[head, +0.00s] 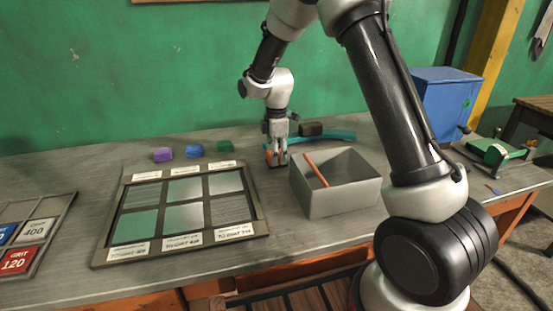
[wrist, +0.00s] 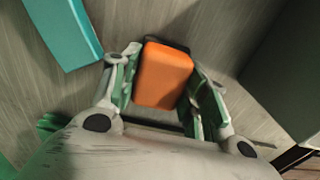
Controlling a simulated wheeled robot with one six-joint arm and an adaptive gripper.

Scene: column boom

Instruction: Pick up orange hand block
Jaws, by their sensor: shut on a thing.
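The orange hand block (wrist: 163,75) sits between the two fingers of my gripper (wrist: 160,88) in the wrist view. My gripper is shut on it, with green finger pads at its left and right sides. In the head view, my gripper (head: 277,160) points down at the bench just left of the grey open box, and the orange block (head: 269,156) shows only in part between the fingers. I cannot tell whether the block touches the bench.
A grey open box (head: 345,205) holding an orange stick stands close right of my gripper. Purple (head: 162,155), blue (head: 193,151) and green (head: 224,147) blocks lie left. A framed panel board (head: 258,212) lies in front. A teal bar (head: 340,135) lies behind.

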